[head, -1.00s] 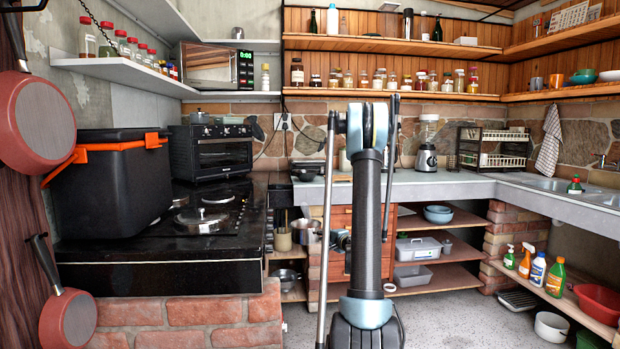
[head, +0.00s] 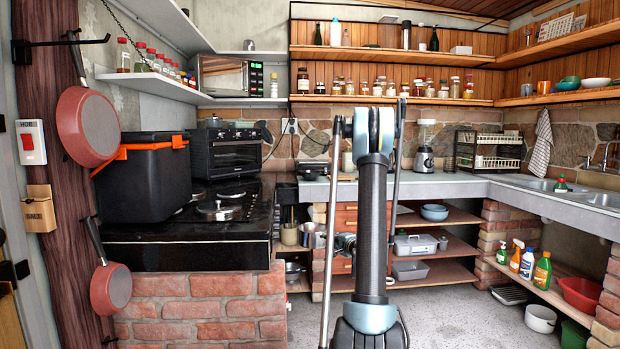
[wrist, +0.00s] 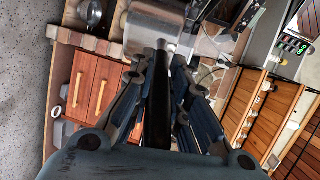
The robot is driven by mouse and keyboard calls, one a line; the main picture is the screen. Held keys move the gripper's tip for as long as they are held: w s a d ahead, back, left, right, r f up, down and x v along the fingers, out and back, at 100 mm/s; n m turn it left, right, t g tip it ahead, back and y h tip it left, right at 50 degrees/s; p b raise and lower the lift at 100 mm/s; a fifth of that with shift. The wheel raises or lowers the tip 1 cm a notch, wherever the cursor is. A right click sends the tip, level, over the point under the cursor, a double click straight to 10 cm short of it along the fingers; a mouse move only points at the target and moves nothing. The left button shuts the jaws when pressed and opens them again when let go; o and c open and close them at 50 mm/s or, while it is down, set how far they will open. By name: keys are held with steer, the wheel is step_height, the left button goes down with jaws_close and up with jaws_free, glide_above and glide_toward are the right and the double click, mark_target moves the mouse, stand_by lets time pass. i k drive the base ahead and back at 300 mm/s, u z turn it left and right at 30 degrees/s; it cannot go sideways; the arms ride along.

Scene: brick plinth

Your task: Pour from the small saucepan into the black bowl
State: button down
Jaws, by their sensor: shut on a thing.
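The small saucepan is a silvery metal pan (wrist: 150,32) with a dark handle (wrist: 158,115). It fills the top middle of the wrist view. My gripper (wrist: 168,75) is shut on that handle, with a finger on either side. In the head view my gripper (head: 346,243) is partly hidden behind my arm, and the saucepan (head: 311,236) shows just to its left, in front of the low shelves. Its contents cannot be seen. I cannot clearly pick out the black bowl in either view.
A black stove top (head: 222,208) on bricks carries a black box with orange clips (head: 143,180) and a toaster oven (head: 225,152). A grey counter (head: 440,183) runs along the back and right. Red pans (head: 88,127) hang at left.

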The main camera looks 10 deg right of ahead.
mark_target(310, 176)
steer(key=k, duration=0.65)
steer(key=z, duration=1.25)
steer(key=i, duration=2.05)
steer(key=u, duration=0.05)
